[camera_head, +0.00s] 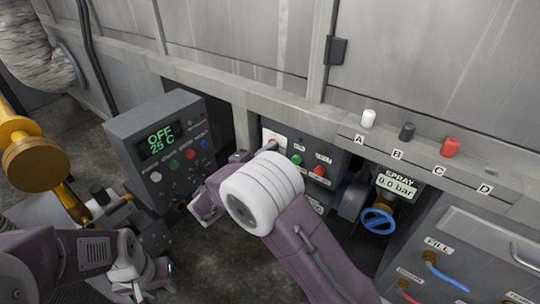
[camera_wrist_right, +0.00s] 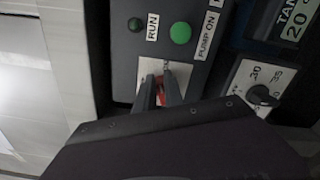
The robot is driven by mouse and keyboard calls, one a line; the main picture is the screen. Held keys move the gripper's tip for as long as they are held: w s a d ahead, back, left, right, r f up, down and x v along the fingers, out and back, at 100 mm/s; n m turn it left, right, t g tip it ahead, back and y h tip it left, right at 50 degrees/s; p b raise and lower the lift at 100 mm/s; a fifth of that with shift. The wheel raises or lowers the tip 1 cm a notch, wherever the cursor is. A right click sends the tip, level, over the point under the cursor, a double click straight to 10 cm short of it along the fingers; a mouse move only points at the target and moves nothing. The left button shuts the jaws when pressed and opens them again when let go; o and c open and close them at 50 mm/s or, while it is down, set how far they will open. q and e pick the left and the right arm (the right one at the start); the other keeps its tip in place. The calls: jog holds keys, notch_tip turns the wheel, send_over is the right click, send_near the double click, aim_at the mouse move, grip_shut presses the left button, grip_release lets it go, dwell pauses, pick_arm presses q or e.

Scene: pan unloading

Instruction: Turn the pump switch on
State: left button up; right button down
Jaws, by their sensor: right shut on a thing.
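The pump switch panel (camera_head: 330,150) is a grey box under the ledge, with a white plate (camera_head: 273,137) at its upper left. My right gripper (camera_head: 270,147) is at this plate. In the right wrist view, its two dark fingers (camera_wrist_right: 160,90) are shut on a small red switch handle (camera_wrist_right: 160,98) in front of the white plate; the fingers mostly hide it. A green button (camera_wrist_right: 180,33) marked PUMP ON and a dark green lamp (camera_wrist_right: 135,24) marked RUN sit beside it. My left gripper (camera_head: 126,200) is at the left near the yellow pipe; its jaws are unclear.
A control box (camera_head: 165,150) reading OFF 25 C stands left. A blue valve wheel (camera_head: 378,221) sits under the SPRAY display (camera_head: 396,185). A drawer-like panel with a blue handle (camera_head: 445,275) is at lower right. The yellow pipe (camera_head: 35,160) is near my left arm.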

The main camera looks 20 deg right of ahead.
jog(key=m+b, duration=0.1)
jog(key=f+m+b, duration=0.1)
jog(key=m, duration=0.1)
jog(key=shift+m+b, duration=0.7)
jog(key=shift+b, duration=0.15)
jog(key=shift+r, duration=0.1)
jog(key=c, duration=1.4)
grip_release()
jog(key=shift+c, duration=0.2)
